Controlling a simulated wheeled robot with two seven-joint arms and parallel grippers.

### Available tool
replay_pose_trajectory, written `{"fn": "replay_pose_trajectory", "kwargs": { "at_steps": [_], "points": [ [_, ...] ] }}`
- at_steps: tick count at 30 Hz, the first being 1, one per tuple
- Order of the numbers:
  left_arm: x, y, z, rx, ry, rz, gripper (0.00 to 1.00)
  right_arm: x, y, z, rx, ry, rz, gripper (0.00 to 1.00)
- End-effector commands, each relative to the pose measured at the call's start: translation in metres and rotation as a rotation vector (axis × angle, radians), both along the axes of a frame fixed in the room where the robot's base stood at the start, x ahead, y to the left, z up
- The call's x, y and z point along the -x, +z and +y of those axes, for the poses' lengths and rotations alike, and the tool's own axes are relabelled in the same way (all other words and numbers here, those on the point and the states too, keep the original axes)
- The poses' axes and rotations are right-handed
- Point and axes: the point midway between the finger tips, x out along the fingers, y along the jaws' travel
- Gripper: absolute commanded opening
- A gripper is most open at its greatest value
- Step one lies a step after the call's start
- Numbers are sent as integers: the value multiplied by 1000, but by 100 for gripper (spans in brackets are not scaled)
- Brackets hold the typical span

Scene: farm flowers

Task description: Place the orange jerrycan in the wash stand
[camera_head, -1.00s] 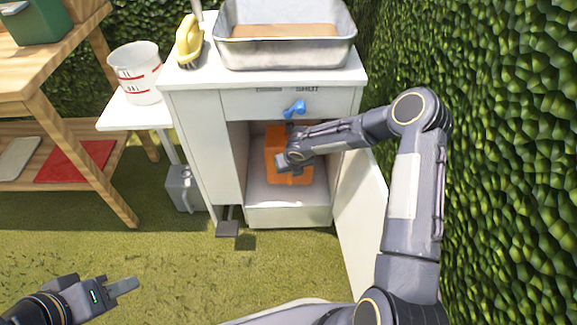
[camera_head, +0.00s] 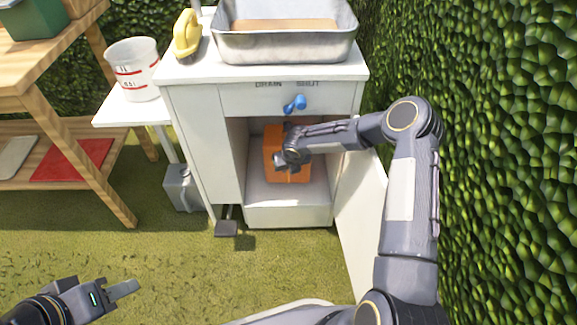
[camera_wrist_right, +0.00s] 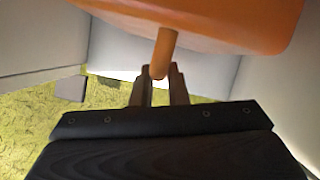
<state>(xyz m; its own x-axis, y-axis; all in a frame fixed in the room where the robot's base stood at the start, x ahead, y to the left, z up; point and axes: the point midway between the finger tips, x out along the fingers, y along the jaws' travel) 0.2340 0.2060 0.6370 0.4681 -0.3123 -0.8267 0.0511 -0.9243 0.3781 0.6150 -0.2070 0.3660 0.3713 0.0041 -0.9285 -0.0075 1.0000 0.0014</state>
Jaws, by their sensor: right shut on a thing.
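The orange jerrycan (camera_head: 272,143) is inside the open lower compartment of the white wash stand (camera_head: 287,217), upright as far as I can see. My right gripper (camera_head: 283,161) reaches into the compartment in front of it and partly covers it. In the right wrist view, the right gripper's fingers (camera_wrist_right: 160,88) are closed on an orange handle part of the jerrycan (camera_wrist_right: 245,22). Whether the jerrycan touches the compartment floor cannot be told. My left gripper (camera_head: 128,287) is over the grass at the lower left, empty; its jaw gap is not clear.
The stand's door (camera_head: 358,220) hangs open on the right, beside my right arm. A blue tap lever (camera_head: 294,103) sticks out above the opening. A metal basin (camera_head: 285,45), yellow brush (camera_head: 187,34) and white bucket (camera_head: 132,68) stand higher up. A hedge (camera_head: 510,160) borders the right.

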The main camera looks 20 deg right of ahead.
Motion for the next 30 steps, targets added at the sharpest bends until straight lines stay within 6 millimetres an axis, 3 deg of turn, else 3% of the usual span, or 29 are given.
{"fn": "replay_pose_trajectory", "kwargs": {
  "at_steps": [1, 2, 6, 15, 20, 27, 30],
  "points": [
    [0, 0, 0, 0, 0, 0, 36, -1, 1, 0, 0, 0, -3, 0],
    [0, 0, 0, 0, 0, 0, 36, 0, 0, 0, 0, 0, 0, 16],
    [0, 0, 0, 0, 0, 0, 36, 0, 1, 0, 0, -1, 0, 35],
    [0, 1, 0, 0, 0, 0, 36, 0, 2, 0, 0, -1, 0, 36],
    [0, 12, 0, 0, 0, 0, 36, 0, 19, 0, -2, -1, -1, 36],
    [0, 35, 0, 0, 0, 0, 36, 23, 68, 0, 3, 1, 0, 36],
    [0, 33, 0, 0, 0, 0, 36, 50, 61, -1, 3, 3, 3, 36]
  ]
}}
